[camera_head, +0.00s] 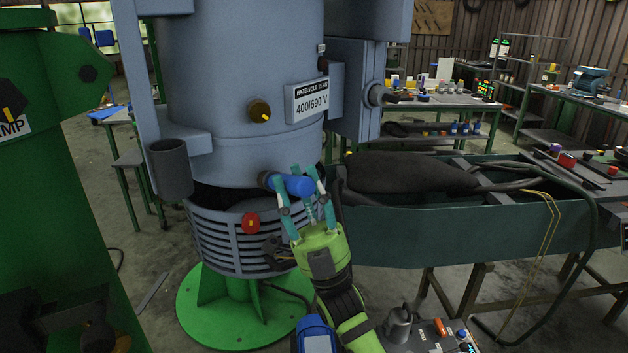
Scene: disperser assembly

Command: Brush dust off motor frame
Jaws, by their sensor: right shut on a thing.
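The motor frame (235,110) is a large upright grey-blue cylinder with a "400/690 V" plate, standing above a slotted lower ring on a round green base. My right gripper (301,185), a lime-green body with teal fingers, is shut on a blue cylindrical handle (289,185) in front of the frame's lower right edge. The handle lies roughly sideways, with its dark left end close to the frame; I cannot tell whether it touches. No bristles can be made out. Dust on the frame is not clearly visible. My left gripper is not in view.
A green machine (60,190) fills the left side. A dark green trough bench (470,235) with a black bag-like bulk stands right of the motor. Workbenches stand behind at right.

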